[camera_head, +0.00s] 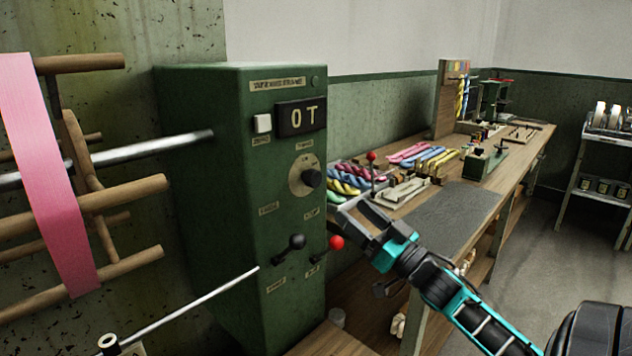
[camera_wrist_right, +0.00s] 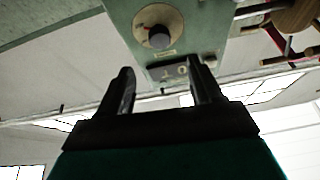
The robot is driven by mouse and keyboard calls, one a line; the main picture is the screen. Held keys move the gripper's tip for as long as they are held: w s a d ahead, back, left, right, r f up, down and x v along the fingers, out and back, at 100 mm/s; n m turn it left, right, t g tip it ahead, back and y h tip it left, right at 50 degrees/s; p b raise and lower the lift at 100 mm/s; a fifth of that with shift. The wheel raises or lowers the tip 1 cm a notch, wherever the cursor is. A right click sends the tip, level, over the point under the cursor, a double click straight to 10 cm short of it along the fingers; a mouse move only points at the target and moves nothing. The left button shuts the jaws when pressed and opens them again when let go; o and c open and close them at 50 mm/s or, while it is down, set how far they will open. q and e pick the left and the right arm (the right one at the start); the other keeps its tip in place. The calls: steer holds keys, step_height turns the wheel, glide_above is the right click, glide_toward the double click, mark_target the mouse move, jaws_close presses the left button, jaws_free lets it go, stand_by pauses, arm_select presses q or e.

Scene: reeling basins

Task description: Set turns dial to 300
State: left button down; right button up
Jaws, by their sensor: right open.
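The turns dial (camera_head: 300,172) is a pale round plate with a black knob (camera_head: 312,178) on the front of the green machine cabinet (camera_head: 220,180). Its scale is too small to read. In the right wrist view the dial (camera_wrist_right: 143,20) and its dark knob (camera_wrist_right: 159,37) show at the top, beyond my fingers. A black display (camera_head: 301,117) above the dial reads "0 T". My right gripper (camera_head: 358,213) is open and empty, lower right of the dial and apart from it. Its two spread fingers (camera_wrist_right: 165,88) show in the wrist view. My left gripper is not in view.
A black-knobbed lever (camera_head: 296,242) and a red-knobbed lever (camera_head: 336,243) stick out below the dial, near my right gripper. A white button (camera_head: 263,123) is left of the display. A wooden reel with pink ribbon (camera_head: 50,170) stands left. A workbench (camera_head: 530,135) with coloured skeins lies behind.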

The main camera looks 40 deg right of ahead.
mark_target(317, 181)
steer(key=x, duration=1)
steer(key=shift+f, duration=0.1)
steer(key=shift+x, duration=0.8)
steer(key=shift+f, duration=0.1)
steer(key=shift+c, duration=0.4)
steer(key=shift+a, duration=0.1)
steer(key=c, duration=1)
